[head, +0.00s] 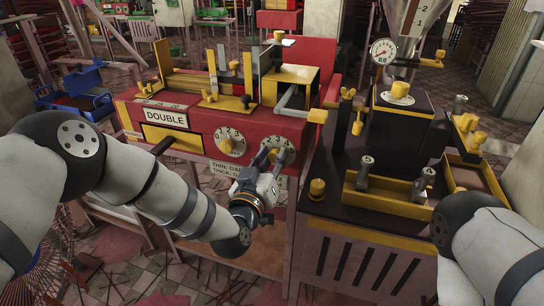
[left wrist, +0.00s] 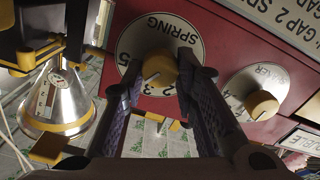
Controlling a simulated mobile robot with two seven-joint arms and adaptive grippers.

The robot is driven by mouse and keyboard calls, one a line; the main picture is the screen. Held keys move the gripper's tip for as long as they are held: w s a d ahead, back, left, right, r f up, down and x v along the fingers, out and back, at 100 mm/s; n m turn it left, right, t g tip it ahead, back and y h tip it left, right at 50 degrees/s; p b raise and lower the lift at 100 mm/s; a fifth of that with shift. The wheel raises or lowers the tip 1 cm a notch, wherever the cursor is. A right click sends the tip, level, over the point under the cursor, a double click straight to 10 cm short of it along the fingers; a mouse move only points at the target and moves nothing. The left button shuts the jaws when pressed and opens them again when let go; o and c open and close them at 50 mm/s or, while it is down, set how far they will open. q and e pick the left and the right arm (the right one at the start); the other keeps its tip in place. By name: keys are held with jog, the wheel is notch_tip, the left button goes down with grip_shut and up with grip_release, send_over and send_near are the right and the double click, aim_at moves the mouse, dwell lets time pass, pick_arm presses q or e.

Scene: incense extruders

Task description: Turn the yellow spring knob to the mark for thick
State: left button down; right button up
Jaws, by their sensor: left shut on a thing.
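The yellow spring knob (left wrist: 160,66) sits on a round white dial (left wrist: 130,52) lettered SPRING, on the red machine's front. In the left wrist view the dial is upside down. A pale pointer line on the knob points toward the lower left of that picture; the number it meets is partly hidden by a finger. My left gripper (left wrist: 165,92) is shut on the knob, one finger on each side. In the head view my left gripper (head: 266,160) covers part of the spring dial (head: 287,147). My right gripper is outside both views.
A second yellow knob (left wrist: 262,105) on its own dial sits beside the spring dial; it also shows in the head view (head: 227,146). A placard (head: 222,170) with THIN and THICK lines is partly hidden by my left gripper. A dark machine (head: 385,225) stands close on the right.

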pick_arm(q)
jog(key=shift+m, duration=0.4)
jog(key=c, duration=1.3)
grip_release()
jog(key=shift+s, duration=0.15)
jog(key=v, duration=1.1)
jog(key=shift+s+a, duration=0.15)
jog(key=shift+s, duration=0.2)
